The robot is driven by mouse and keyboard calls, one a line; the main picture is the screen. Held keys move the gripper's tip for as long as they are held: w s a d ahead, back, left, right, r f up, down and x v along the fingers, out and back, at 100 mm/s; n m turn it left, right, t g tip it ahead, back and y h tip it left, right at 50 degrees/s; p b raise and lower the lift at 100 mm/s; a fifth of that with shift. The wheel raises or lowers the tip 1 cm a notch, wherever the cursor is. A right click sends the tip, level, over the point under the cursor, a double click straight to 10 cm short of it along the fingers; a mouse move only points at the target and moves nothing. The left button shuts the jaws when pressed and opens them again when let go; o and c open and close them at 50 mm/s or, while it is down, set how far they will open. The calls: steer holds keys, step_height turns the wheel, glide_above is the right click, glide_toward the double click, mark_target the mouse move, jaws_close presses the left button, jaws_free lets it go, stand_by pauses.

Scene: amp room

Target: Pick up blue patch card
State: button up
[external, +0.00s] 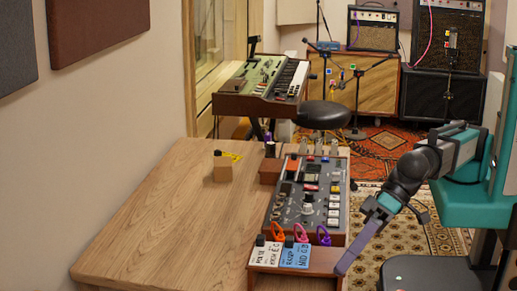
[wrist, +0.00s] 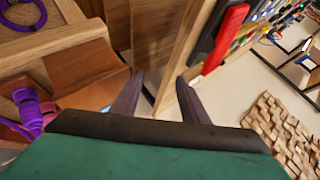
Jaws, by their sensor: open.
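The blue patch card (external: 295,256) stands in a wooden holder (external: 292,271) at the front right of the table, beside a white card (external: 264,249). Both carry printed lettering. My gripper (external: 342,268) points down at the right end of the holder, to the right of the blue card and apart from it in the picture. In the wrist view my gripper (wrist: 155,78) shows two purple fingers spread with nothing between them.
A mixer-like panel (external: 308,198) with knobs stands behind the holder. Orange, pink and purple loops (external: 323,236) sit between them. A small wooden block (external: 223,171) lies farther back. The table's left part (external: 160,225) is clear. Wooden panels (wrist: 155,45) fill the wrist view ahead.

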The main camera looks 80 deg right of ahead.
steer(key=w+d, duration=0.1)
steer(key=d, duration=0.1)
steer(key=w+d+r+m+t+h+p, duration=0.1)
steer(key=w+d, duration=0.1)
steer(key=w+d+r+m+t+h, duration=0.1)
steer(key=shift+w+d+r+p, duration=0.25)
steer(key=shift+w+d+p, duration=0.1)
steer(key=shift+w+d, duration=0.05)
steer(key=shift+s+d+f+h, duration=0.1)
steer(key=shift+d+h, duration=0.15)
steer(key=shift+h, duration=0.25)
steer(key=s+d+n+t+h+p, duration=0.2)
steer(key=s+p, duration=0.1)
steer(key=shift+s+d+f+h, duration=0.1)
steer(key=shift+s+f+h, duration=0.05)
steer(key=shift+f+h, duration=0.2)
steer(key=s+t, duration=0.1)
steer(key=s+d+r+n+h+p, duration=0.1)
steer(key=s+d+n+t+h, duration=0.1)
steer(key=shift+s+r+t+p, duration=0.15)
steer(key=shift+r+t+p, duration=0.15)
steer(key=p, duration=0.1)
glide_toward(293, 244)
steer(key=w, duration=0.1)
steer(key=w+d, duration=0.1)
steer(key=w+r, duration=0.1)
steer(key=shift+w+d, duration=0.2)
steer(key=shift+w, duration=0.2)
